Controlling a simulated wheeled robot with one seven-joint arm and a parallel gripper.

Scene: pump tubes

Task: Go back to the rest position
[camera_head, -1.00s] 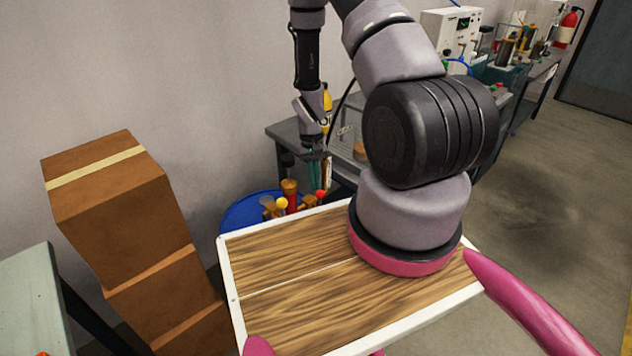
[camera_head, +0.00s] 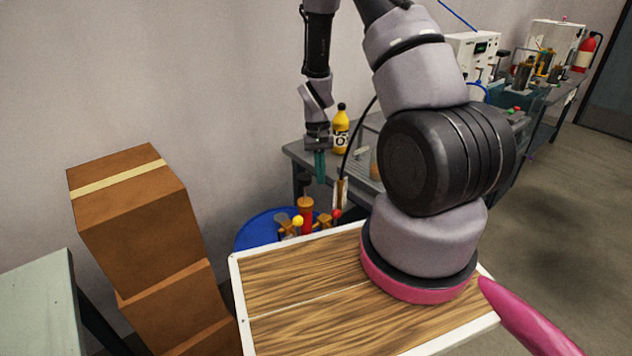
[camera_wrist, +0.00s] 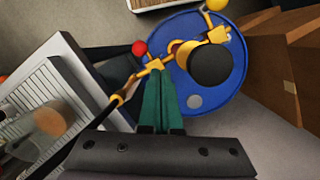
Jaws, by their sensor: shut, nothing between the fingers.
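My gripper (camera_head: 320,166) hangs pointing down in the head view, above and behind the far edge of my wooden deck. Its green fingers are together and empty; they also show in the wrist view (camera_wrist: 160,105). Below it is a blue drum (camera_head: 256,232) with a brass and red pump fitting (camera_head: 305,215) on top. The fitting has a yellow ball and a red ball (camera_wrist: 139,48). In the wrist view the fingertips overlap the brass part near the red ball; I cannot tell whether they touch it.
Stacked cardboard boxes (camera_head: 130,215) stand left of the drum. A grey bench (camera_head: 300,153) behind carries a yellow bottle (camera_head: 341,130) and a clear case. A pale table (camera_head: 38,300) is at the lower left. Open floor (camera_head: 560,230) lies to the right.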

